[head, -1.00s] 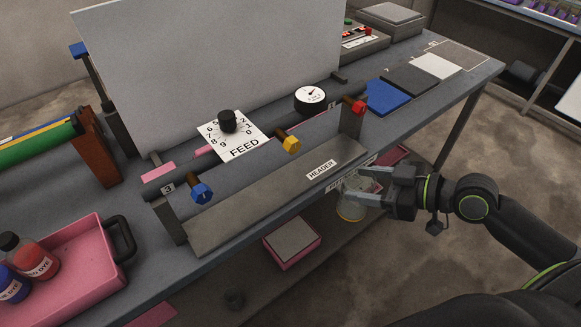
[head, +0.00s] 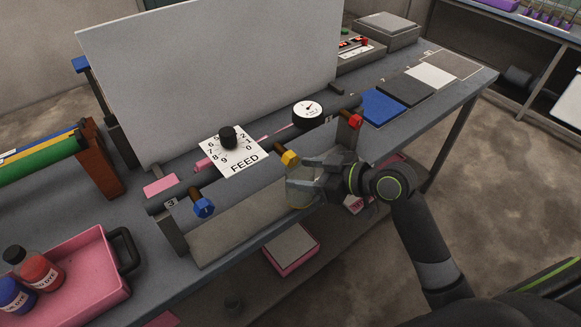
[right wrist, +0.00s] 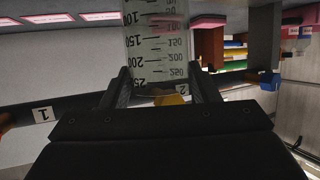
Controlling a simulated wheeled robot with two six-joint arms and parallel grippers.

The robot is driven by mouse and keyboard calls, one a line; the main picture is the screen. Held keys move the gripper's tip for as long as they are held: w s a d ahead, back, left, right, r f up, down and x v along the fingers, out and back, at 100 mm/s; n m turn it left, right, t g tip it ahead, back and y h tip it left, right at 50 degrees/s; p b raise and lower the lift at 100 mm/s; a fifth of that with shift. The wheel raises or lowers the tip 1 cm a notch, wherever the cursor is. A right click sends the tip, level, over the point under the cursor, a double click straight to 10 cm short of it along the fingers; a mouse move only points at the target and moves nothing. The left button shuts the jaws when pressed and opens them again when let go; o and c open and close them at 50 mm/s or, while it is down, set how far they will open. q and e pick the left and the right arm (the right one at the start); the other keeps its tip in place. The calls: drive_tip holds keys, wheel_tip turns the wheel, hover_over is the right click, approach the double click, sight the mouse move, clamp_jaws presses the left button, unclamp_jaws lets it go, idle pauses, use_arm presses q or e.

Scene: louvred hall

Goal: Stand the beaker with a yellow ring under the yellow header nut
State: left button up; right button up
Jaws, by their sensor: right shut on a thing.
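My right gripper (head: 318,176) is shut on a clear graduated beaker (head: 301,192), held in front of the header. A faint yellow band shows at the beaker's lower edge in the head view. The yellow header nut (head: 289,158) is just above and behind the beaker there. In the right wrist view the beaker (right wrist: 157,45) is between the fingers (right wrist: 162,88), its scale marks readable, and the yellow nut (right wrist: 172,100) shows near label 2. Whether the beaker touches the sill below is hidden. My left gripper is not in view.
A blue nut (head: 204,208) is left on the header and a red nut (head: 356,121) right. A FEED dial (head: 228,138) and a round gauge (head: 307,113) sit behind. A pink tray (head: 85,262) with dye bottles stands left. Coloured mats lie at the right.

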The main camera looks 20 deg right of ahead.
sight(290, 172)
drive_tip(key=shift+w+a, duration=0.35)
drive_tip(key=shift+w+a+r+p, duration=0.15)
drive_tip(key=shift+w+a+p, duration=0.35)
drive_tip(key=shift+w+a, duration=0.3)
drive_tip(key=shift+w+a+f, duration=0.15)
drive_tip(key=shift+f, duration=0.25)
drive_tip(key=shift+w+a+f, duration=0.1)
drive_tip(key=shift+w+f, duration=0.05)
drive_tip(key=shift+f, duration=0.25)
drive_tip(key=shift+s+d+f, duration=0.1)
drive_tip(key=shift+f, duration=0.1)
drive_tip(key=shift+f, duration=0.15)
drive_tip(key=o, duration=1.2)
drive_tip(key=shift+o, duration=0.2)
